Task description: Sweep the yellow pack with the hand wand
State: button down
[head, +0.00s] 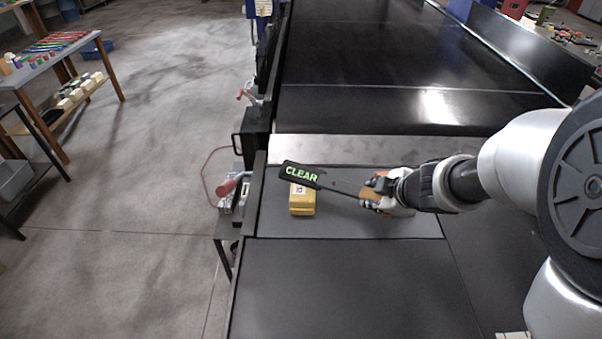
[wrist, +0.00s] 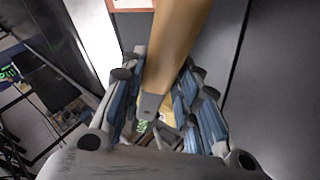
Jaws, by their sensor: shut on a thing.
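The hand wand has a black paddle (head: 302,174) lettered CLEAR in green and a thin dark shaft. My gripper (head: 374,193) is shut on the wand's tan handle, which also shows between the fingers in the wrist view (wrist: 178,50). The yellow pack (head: 302,204) lies on the grey conveyor section (head: 345,219), with a pale label on its top. In the head view the paddle overlaps the pack's far end; I cannot tell whether they touch. My gripper is to the right of the pack. In the wrist view the fingers and handle hide most of the wand.
The black conveyor belt (head: 400,50) runs away behind the grey section. A red-knobbed lever (head: 229,187) stands at the left edge. A side table (head: 50,50) with small coloured items is far left. The dark near section (head: 330,285) is clear.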

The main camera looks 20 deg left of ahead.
jog(key=shift+r+p, duration=2.9)
jog(key=shift+p, duration=0.15)
jog(key=shift+f, duration=0.1)
